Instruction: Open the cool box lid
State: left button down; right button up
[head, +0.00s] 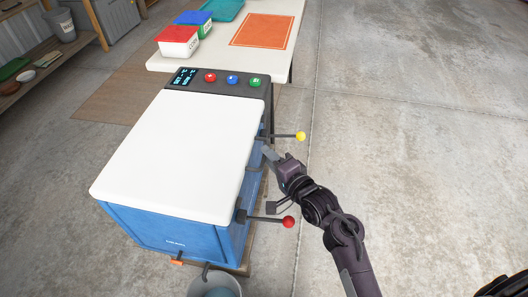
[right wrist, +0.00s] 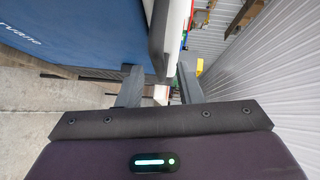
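The cool box (head: 165,232) is blue with a white lid (head: 185,145), which lies flat and shut on top. In the right wrist view, the blue box wall (right wrist: 70,28) and the white lid edge (right wrist: 178,30) show at the top. A dark handle-like bar (right wrist: 160,40) runs along the lid edge. My right gripper (head: 268,154) is at the box's right side, by the lid edge. In the right wrist view its fingers (right wrist: 161,88) stand apart, with the bar's end appearing between them; contact cannot be told. My left gripper is not in view.
A yellow-knobbed lever (head: 300,136) and a red-knobbed lever (head: 288,221) stick out on the box's right side. A button panel (head: 220,82) sits behind the lid. A bucket (head: 215,286) stands in front. A white table (head: 220,48) is behind.

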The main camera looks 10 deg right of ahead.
jog(key=shift+x, duration=1.4)
grip_shut()
